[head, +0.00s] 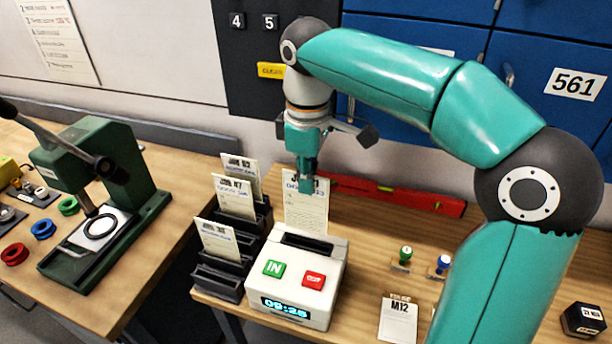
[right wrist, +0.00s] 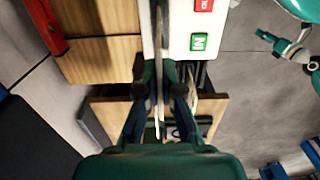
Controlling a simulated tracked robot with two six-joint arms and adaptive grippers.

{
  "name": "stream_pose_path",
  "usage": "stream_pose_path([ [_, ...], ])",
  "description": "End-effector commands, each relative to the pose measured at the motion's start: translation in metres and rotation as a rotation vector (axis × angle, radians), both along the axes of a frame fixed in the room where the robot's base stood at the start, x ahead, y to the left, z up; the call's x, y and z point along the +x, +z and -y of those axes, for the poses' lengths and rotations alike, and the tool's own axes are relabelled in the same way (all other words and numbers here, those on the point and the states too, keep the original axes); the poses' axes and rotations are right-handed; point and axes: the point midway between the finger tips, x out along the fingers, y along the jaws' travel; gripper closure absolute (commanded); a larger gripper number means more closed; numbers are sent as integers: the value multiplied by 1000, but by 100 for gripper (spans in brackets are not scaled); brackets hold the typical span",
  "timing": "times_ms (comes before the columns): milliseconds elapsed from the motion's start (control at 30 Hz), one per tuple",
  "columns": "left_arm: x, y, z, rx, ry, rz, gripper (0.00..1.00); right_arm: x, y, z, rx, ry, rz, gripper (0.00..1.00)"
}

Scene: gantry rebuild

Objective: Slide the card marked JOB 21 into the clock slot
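My right gripper (head: 306,182) points down and is shut on the top edge of a white card (head: 305,212). The fingers cover part of the card's heading; I cannot read the job number. The card hangs about upright at the slot (head: 307,243) of the white clock (head: 333,262); whether its lower edge is in the slot or just behind it, I cannot tell. In the right wrist view the fingers (right wrist: 160,88) pinch the card (right wrist: 159,50), seen edge-on, next to the clock's green IN button (right wrist: 199,42). My left gripper does not show in the head view.
A dark stepped rack (head: 222,277) with several cards stands left of the clock. A red level (head: 400,195) lies behind. Two stamps (head: 404,256), an M12 card (head: 398,320) and a black block (head: 583,320) are to the right. A green press (head: 105,180) stands on the left bench.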

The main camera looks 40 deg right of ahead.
Motion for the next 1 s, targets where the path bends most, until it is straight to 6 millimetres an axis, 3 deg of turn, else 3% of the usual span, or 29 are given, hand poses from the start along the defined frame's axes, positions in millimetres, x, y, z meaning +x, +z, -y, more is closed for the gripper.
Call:
stream_pose_path([
  [1000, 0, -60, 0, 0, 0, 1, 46, 0, -62, -1, 0, 2, 0, 100],
])
